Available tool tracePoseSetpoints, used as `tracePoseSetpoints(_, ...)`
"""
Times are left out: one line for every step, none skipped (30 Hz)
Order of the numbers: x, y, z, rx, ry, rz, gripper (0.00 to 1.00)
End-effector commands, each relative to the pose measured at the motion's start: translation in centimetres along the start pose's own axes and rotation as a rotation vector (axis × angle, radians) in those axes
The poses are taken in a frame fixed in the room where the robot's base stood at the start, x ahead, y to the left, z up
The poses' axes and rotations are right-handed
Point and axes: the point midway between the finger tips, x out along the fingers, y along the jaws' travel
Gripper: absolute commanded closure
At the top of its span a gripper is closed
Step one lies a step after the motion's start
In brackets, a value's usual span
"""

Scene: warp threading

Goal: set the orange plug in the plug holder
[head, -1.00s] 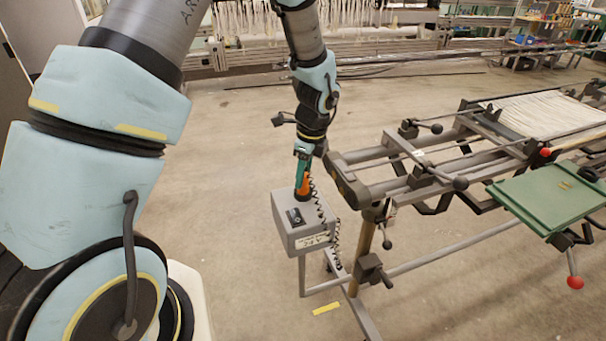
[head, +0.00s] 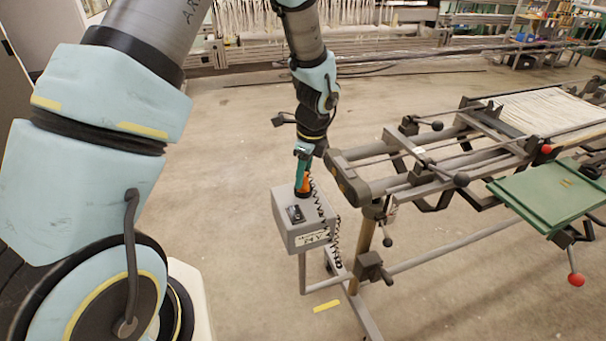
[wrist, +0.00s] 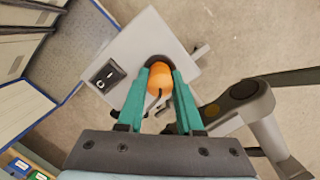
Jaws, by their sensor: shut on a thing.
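The orange plug (head: 303,183) is upright at the top of the grey box in the head view, with a black coiled cord hanging from it. In the wrist view the plug (wrist: 159,78) shows between the teal fingers of my gripper (wrist: 160,72). My gripper (head: 303,165) is shut on the plug from above. A dark round socket, the plug holder (wrist: 153,61), shows at the plug's far end on the box's top face. The plug's lower end is at this socket, but how deep it sits is hidden.
The grey box (head: 296,232) with a black rocker switch (head: 295,214) stands on a post. The loom frame (head: 380,180) with dark lever handles is close on the right. A green tray (head: 550,195) lies farther right. Open floor is in front and behind.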

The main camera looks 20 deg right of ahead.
Motion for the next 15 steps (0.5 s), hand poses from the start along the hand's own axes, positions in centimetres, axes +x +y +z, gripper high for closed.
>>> tracePoseSetpoints(-0.01,-0.01,0.0,0.0,0.0,0.0,1.0)
tracePoseSetpoints(-0.01,-0.01,0.0,0.0,0.0,0.0,1.0)
tracePoseSetpoints(-0.01,-0.01,0.0,0.0,0.0,0.0,1.0)
tracePoseSetpoints(-0.01,-0.01,0.0,0.0,0.0,0.0,1.0)
tracePoseSetpoints(-0.02,0.0,0.0,0.0,0.0,0.0,1.0)
tracePoseSetpoints(-0.02,0.0,0.0,0.0,0.0,0.0,1.0)
tracePoseSetpoints(-0.02,0.0,0.0,0.0,0.0,0.0,1.0)
tracePoseSetpoints(-0.02,0.0,0.0,0.0,0.0,0.0,1.0)
tracePoseSetpoints(-0.02,-0.01,0.0,0.0,0.0,0.0,1.0)
tracePoseSetpoints(-0.02,-0.01,0.0,0.0,0.0,0.0,0.64)
tracePoseSetpoints(-0.02,-0.01,0.0,0.0,0.0,0.0,0.61)
tracePoseSetpoints(-0.02,0.0,0.0,0.0,0.0,0.0,0.56)
tracePoseSetpoints(-0.02,0.0,0.0,0.0,0.0,0.0,0.53)
tracePoseSetpoints(-0.02,0.0,0.0,0.0,0.0,0.0,0.49)
tracePoseSetpoints(-0.02,0.0,0.0,0.0,0.0,0.0,0.45)
